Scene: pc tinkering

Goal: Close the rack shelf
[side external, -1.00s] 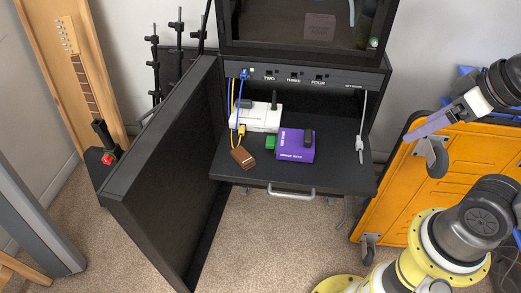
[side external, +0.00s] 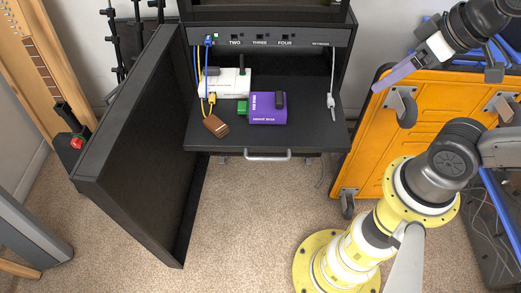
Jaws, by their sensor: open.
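The rack shelf (side external: 300,138) is a dark flat panel folded out level from the black cabinet, with a silver handle (side external: 267,155) on its front edge. A white box (side external: 225,87), a purple box (side external: 264,110) with a green connector, and a brown block (side external: 215,126) lie on it. My gripper (side external: 392,77), with a grey body and a long purple finger, is at the upper right. It is open and empty, to the right of the shelf and apart from it. Only one finger shows clearly.
The cabinet's black door (side external: 135,130) stands swung open on the left. An orange wheeled case (side external: 390,145) stands at the right, behind my arm. Blue and yellow cables run from the port panel to the things on the shelf. Carpet in front of the shelf is clear.

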